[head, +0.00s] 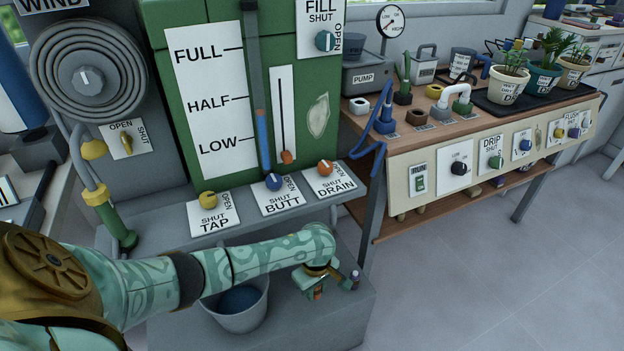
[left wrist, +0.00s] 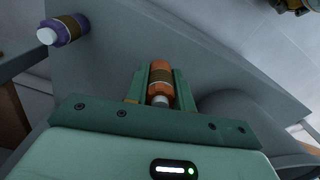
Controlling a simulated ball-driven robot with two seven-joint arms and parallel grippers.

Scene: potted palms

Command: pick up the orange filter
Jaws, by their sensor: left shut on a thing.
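The orange filter (left wrist: 160,86) shows in the left wrist view between the two green fingers of my left gripper (left wrist: 160,82). It is a small orange cylinder with a dark band and a white end. The fingers are shut on it from both sides. In the head view my left gripper (head: 320,287) is low over the grey step, right of the bucket. The filter is hard to make out there. I cannot tell whether it is clear of the step. My right gripper is in neither view.
A purple filter (left wrist: 63,30) with a white end stands near my left gripper on the grey step (head: 330,325). A grey bucket (head: 240,318) of water is close by on the left. A bench (head: 440,140) with potted palms is at the right, with open floor before it.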

